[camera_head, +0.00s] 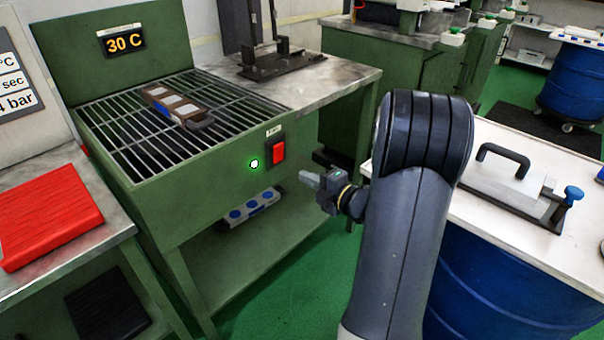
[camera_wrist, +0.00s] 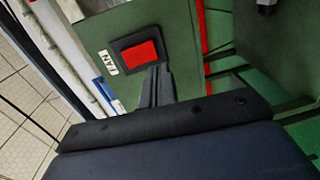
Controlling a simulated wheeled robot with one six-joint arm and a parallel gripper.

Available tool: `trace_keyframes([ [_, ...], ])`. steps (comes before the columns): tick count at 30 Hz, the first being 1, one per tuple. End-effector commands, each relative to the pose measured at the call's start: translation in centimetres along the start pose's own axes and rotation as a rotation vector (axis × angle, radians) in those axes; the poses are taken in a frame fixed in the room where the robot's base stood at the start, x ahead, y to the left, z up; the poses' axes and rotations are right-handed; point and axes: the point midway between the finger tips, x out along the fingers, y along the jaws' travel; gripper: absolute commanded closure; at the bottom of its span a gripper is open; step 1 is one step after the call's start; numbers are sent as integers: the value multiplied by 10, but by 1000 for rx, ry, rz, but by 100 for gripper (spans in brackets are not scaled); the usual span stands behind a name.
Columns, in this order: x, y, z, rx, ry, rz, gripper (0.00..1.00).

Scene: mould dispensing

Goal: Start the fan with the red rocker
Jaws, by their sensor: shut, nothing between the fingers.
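The red rocker (camera_head: 279,151) sits in a dark frame on the front panel of the green fan cabinet (camera_head: 220,190), below a small label. A green lamp (camera_head: 254,163) glows to the left of it. My gripper (camera_head: 306,178) is shut and empty, a little to the right of and below the rocker, apart from the panel in the head view. In the wrist view the rocker (camera_wrist: 140,56) shows just beyond my shut fingertips (camera_wrist: 156,72). I cannot tell from this view whether they touch it.
A mould (camera_head: 178,106) lies on the cabinet's grille (camera_head: 120,125) under a "30 C" display (camera_head: 124,42). A lower shelf holds a tray with blue discs (camera_head: 250,207). A white-topped table (camera_head: 500,215) with a handled plate stands to the right. A red pad (camera_head: 45,225) lies at left.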

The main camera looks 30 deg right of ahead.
Motion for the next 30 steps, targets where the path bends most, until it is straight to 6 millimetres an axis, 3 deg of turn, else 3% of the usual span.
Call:
trace_keyframes([
  [6, -37, -7, 1, 2, -5, 0, 100],
  [12, -58, -12, 1, 2, -2, 0, 100],
  [30, -61, -12, 0, 0, 1, 1, 100],
])
